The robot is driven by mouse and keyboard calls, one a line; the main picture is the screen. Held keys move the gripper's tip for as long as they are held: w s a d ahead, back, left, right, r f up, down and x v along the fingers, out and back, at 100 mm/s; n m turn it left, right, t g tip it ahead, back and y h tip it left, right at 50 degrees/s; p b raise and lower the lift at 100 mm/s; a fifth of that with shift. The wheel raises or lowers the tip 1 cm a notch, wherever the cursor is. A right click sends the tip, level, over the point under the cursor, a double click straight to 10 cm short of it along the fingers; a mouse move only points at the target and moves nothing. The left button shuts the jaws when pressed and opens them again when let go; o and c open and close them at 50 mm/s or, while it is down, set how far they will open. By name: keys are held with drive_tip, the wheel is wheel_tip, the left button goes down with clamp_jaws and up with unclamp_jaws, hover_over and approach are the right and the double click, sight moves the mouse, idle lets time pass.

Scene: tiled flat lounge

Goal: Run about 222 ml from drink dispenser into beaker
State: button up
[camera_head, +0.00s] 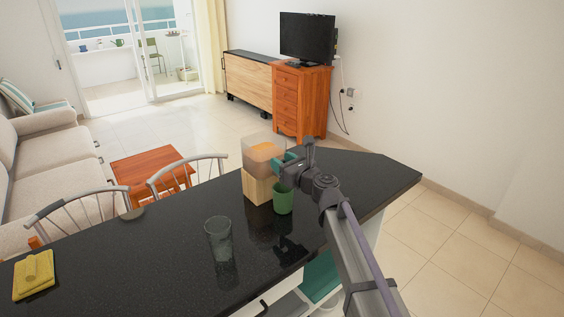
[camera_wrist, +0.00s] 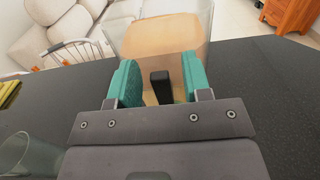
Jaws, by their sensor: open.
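The drink dispenser is a clear tank (camera_head: 264,152) of amber drink on a pale wooden block (camera_head: 257,188) on the dark counter. The tank also fills the upper middle of the wrist view (camera_wrist: 150,38). A green beaker-like cup (camera_head: 283,199) stands upright close in front of the block; its inside is not visible. My gripper (camera_head: 287,164) is at the front of the tank, above the cup. In the wrist view its teal fingers (camera_wrist: 158,78) are apart, one each side of the black tap lever (camera_wrist: 161,88), with visible gaps.
A clear grey glass (camera_head: 219,240) stands on the black counter (camera_head: 160,245) left of the cup; it also shows in the wrist view (camera_wrist: 14,152). A folded yellow cloth (camera_head: 34,274) lies at the left end.

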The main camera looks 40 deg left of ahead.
drive_tip(key=shift+a, duration=0.3)
clamp_jaws()
